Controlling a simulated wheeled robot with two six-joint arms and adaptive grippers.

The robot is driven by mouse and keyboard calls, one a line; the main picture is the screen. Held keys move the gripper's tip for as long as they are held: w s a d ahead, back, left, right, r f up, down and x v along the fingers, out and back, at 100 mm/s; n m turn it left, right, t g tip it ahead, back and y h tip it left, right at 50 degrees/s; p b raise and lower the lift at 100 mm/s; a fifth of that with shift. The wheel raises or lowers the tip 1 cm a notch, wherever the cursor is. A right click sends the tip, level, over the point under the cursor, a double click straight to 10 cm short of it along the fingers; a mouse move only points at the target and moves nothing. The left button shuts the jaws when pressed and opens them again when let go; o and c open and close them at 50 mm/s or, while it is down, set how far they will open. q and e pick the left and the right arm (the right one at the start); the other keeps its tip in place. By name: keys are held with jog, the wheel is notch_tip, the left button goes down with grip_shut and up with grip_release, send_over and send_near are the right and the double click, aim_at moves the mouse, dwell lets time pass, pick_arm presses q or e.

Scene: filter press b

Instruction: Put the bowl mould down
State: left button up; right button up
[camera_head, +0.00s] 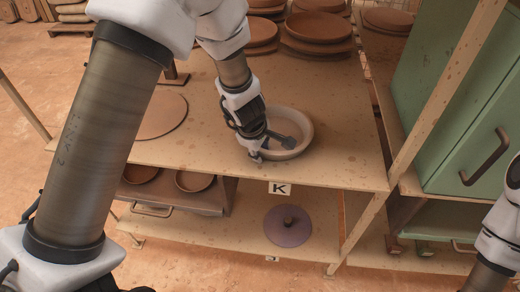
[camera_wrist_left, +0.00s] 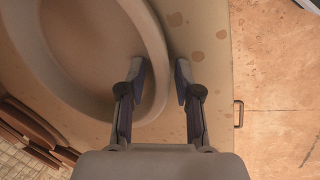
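The bowl mould (camera_head: 303,122) is a pale, round, shallow bowl. It sits upright on the wooden shelf board (camera_head: 340,163) near its front edge, above the K label. My left gripper (camera_head: 273,148) is at the bowl's near left rim, and its hand hides part of the bowl. In the left wrist view the bowl mould (camera_wrist_left: 82,50) fills the upper left. My left gripper (camera_wrist_left: 160,80) is open there, one finger on the inner side of the rim and the other outside it, with a gap beside the outer finger. My right gripper is out of view.
A flat round board (camera_head: 160,115) lies left on the same shelf. Stacked brown discs (camera_head: 318,30) stand behind. A purple disc with a knob (camera_head: 288,225) lies on the lower shelf. A wooden post (camera_head: 440,100) and a green cabinet (camera_head: 465,120) stand to the right.

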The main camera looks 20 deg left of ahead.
pick_arm(q)
jog(key=shift+r, duration=0.1)
jog(key=shift+r, duration=0.25)
jog(key=p+v, duration=0.7)
jog(key=v, duration=0.4)
jog(key=shift+s+r, duration=0.2)
jog(key=shift+r, duration=0.05)
jog(key=s+a+f+m+g+y, duration=0.1)
jog(key=s+a+f+m, duration=0.1)
jog(key=s+f+m, duration=0.35)
jog(key=s+a+f+m+g+y, duration=0.1)
jog(key=s+a+f+m+g, duration=0.15)
jog(key=s+f, duration=0.65)
jog(key=s+d+f+m+h, duration=0.1)
jog(key=s+d+f+m, duration=0.1)
jog(key=s+f+m, duration=0.6)
jog(key=shift+s+f+h, duration=0.3)
jog(key=shift+s+f, duration=0.45)
jog(key=shift+s, duration=0.3)
jog(key=shift+d, duration=0.1)
